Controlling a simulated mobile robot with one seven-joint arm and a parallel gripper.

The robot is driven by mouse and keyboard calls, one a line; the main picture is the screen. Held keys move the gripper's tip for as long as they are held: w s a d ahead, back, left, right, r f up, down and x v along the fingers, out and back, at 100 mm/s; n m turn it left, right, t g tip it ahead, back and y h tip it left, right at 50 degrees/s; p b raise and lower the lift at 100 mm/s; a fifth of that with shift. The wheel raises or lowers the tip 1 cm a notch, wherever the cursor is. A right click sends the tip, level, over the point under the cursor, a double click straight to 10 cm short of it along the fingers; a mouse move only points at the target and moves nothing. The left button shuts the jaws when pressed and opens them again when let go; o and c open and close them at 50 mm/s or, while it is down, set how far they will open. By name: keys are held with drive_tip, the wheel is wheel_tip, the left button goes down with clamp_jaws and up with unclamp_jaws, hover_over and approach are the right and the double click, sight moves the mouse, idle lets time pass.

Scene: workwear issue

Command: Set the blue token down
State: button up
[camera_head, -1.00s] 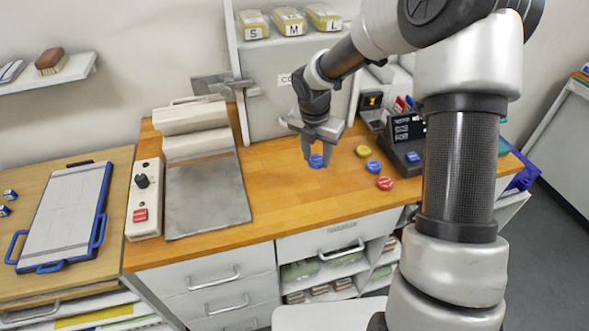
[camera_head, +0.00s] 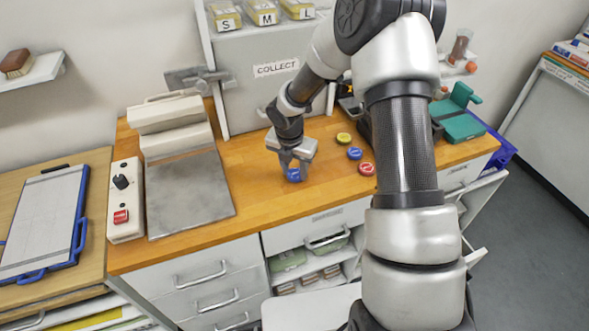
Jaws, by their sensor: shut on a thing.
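My gripper (camera_head: 294,171) is shut on a blue token (camera_head: 294,175), low over the wooden counter (camera_head: 262,205). I cannot tell whether the token touches the wood. Another blue token (camera_head: 355,153) lies on the counter to the right of the gripper. A yellow token (camera_head: 344,138) lies behind that one and a red token (camera_head: 367,169) in front of it. The fingers partly cover the held token.
A grey plate press (camera_head: 190,190) and a white control box with a red button (camera_head: 125,200) stand to the left. A grey panel marked COLLECT (camera_head: 277,68) rises behind. My arm hides part of the right counter. Wood left of the gripper is clear.

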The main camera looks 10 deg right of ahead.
drive_tip(key=shift+f, duration=0.2)
drive_tip(key=o, duration=1.1)
drive_tip(key=shift+r, duration=0.1)
drive_tip(key=shift+c, duration=0.2)
wheel_tip(320, 180, up, 12)
drive_tip(key=s+a, duration=0.1)
drive_tip(key=s, duration=0.1)
drive_tip(key=shift+a, duration=0.1)
